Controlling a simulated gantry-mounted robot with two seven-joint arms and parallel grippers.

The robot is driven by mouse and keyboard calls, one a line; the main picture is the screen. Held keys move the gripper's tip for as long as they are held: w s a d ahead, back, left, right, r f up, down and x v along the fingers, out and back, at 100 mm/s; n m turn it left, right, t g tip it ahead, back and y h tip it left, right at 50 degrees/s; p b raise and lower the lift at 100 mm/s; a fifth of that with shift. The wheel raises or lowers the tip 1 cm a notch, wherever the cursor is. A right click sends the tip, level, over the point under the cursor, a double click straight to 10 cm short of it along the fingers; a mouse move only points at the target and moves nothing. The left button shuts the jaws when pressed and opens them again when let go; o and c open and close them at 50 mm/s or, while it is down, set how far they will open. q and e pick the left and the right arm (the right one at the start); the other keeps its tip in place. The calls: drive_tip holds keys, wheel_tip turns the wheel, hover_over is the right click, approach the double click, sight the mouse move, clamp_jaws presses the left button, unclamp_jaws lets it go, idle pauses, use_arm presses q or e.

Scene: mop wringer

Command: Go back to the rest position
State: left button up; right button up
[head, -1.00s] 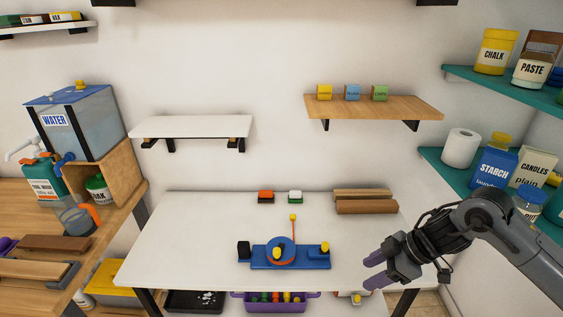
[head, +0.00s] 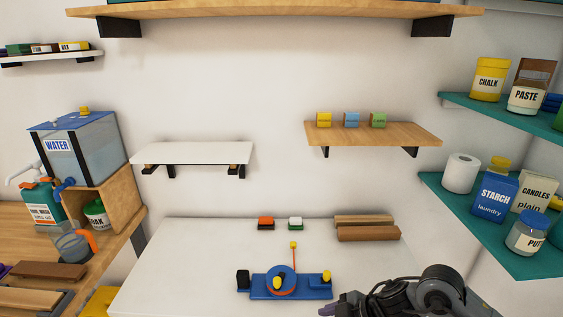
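My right arm comes in at the lower right of the head view. Its gripper (head: 332,311) is mostly cut off by the bottom edge, just right of the blue mop wringer, and only a bit of purple finger shows. I cannot tell whether it is open or shut. My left gripper is not in view. The blue wringer (head: 262,294) with its orange ring, upright red rod and yellow knobs stands on the white table (head: 180,270), with no gripper seen on it.
Shelves hold small boxes (head: 351,120) and jars (head: 526,234). A water tank (head: 83,150) stands at left. The table's left part is clear.

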drive_tip(key=s+a+f+m+t+y, duration=0.1)
drive_tip(key=s+a+f+t, duration=0.15)
drive_tip(key=a, duration=0.35)
drive_tip(key=s+a+f+m+t, duration=0.1)
drive_tip(key=s+a+t, duration=0.1)
drive_tip(key=s+a, duration=0.25)
drive_tip(key=s+d+f+m+g+h, duration=0.2)
drive_tip(key=s+d+f+m+h, duration=0.25)
drive_tip(key=s+d+m, duration=0.45)
drive_tip(key=s+d+f+m+g+h, duration=0.2)
drive_tip(key=s+d+f+m+h, duration=0.3)
drive_tip(key=s+d, duration=0.7)
wheel_tip(320, 180, up, 32)
drive_tip(key=s+y+p, duration=0.1)
drive_tip(key=p, duration=3.2)
drive_tip(key=shift+s+d+n, duration=0.15)
drive_tip(key=shift+d+n, duration=0.1)
drive_tip(key=shift+n, duration=0.15)
